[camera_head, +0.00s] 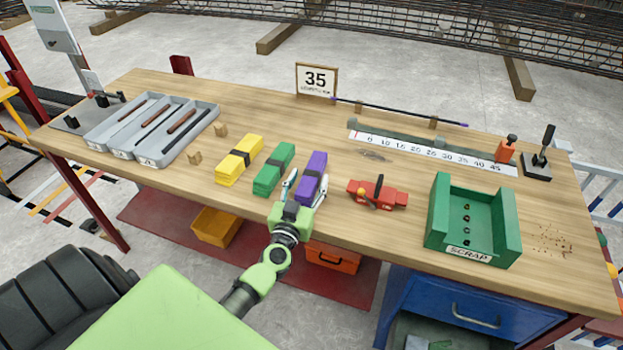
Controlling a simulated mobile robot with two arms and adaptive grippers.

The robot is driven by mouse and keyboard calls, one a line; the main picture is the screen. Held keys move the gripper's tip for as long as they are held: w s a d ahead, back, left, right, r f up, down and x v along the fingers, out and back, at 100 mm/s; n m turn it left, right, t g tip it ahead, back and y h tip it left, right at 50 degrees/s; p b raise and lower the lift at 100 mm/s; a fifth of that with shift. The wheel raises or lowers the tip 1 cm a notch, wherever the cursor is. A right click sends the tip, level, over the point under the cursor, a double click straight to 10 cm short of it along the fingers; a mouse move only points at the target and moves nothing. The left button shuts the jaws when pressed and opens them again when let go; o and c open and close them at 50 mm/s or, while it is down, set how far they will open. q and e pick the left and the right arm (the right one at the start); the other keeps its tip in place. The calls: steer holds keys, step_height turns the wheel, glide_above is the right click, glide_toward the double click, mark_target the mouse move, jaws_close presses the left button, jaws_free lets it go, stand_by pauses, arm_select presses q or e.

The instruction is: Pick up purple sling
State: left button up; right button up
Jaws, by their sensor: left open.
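The purple sling (312,176) is a folded bundle with a dark band around its middle. It lies on the wooden workbench (400,228), right of the green sling (274,169) and the yellow sling (239,160). My left gripper (306,188) is open at the near end of the purple sling. One finger shows on the left of the sling and one on its right. I cannot tell whether the fingers touch it. My right gripper is not in view.
A red tool (377,193) lies right of the purple sling, then a green scrap tray (440,215). A grey tray (200,125) with rods stands at the left. Bare bench lies behind the slings.

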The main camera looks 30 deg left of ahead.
arm_select(q)
steer(key=shift+x, duration=0.85)
steer(key=shift+c, duration=0.4)
steer(key=c, duration=1.3)
jaws_close()
steer(key=shift+r+p, duration=0.15)
steer(key=shift+p, duration=0.15)
